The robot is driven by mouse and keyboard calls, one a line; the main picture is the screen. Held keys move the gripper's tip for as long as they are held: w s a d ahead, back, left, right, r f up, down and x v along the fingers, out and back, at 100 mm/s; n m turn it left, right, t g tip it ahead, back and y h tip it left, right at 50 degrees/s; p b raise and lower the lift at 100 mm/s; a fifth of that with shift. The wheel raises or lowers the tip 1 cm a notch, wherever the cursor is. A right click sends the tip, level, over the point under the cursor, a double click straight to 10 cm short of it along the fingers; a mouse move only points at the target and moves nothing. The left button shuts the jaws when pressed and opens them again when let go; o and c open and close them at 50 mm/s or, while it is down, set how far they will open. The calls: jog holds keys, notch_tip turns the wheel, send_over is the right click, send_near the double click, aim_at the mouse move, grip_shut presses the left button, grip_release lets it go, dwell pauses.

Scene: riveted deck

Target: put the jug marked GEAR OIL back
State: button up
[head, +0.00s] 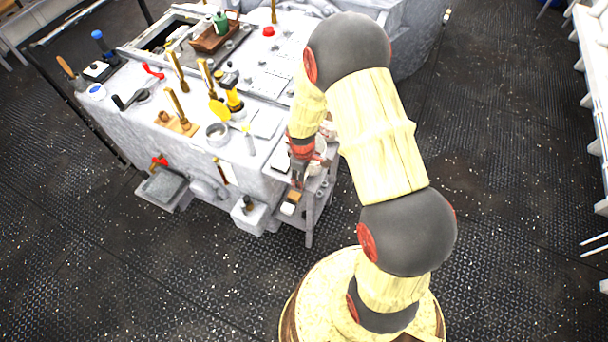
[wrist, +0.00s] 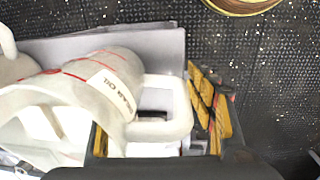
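The jug marked GEAR OIL (wrist: 112,72) fills the left middle of the wrist view. In the head view my gripper (head: 299,172) is at the side shelf of the grey bench, by white jugs largely hidden by my arm.
Another white vessel (wrist: 8,55) stands left of the jug in the wrist view. The grey bench (head: 130,135) carries brushes, tools and a dish. A grey box (head: 163,187) and a white box (head: 248,215) are at its front. The dark floor (head: 130,280) is open in front.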

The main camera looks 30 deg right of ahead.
jog(key=shift+o, duration=0.3)
jog(key=r+p, duration=0.1)
jog(key=r, duration=0.3)
jog(key=r+p, duration=0.1)
jog(key=r, duration=0.3)
jog(key=r+p, duration=0.1)
jog(key=r, duration=0.3)
jog(key=shift+s+a+p, duration=0.3)
jog(key=shift+s+a, duration=0.05)
jog(key=shift+a, duration=0.05)
notch_tip(320, 180, up, 12)
jog(key=a+m+t, duration=0.1)
jog(key=a+m, duration=0.1)
jog(key=s+a+r+m+t, duration=0.2)
jog(key=s+r, duration=0.7)
jog(key=r, duration=0.1)
jog(key=s+a+r+m+t, duration=0.2)
jog(key=s+a+r+m, duration=0.1)
jog(key=s+r, duration=0.7)
jog(key=shift+a+r+y, duration=0.2)
jog(key=shift+r+y, duration=0.1)
jog(key=shift+y, duration=0.1)
jog(key=shift+c, duration=0.4)
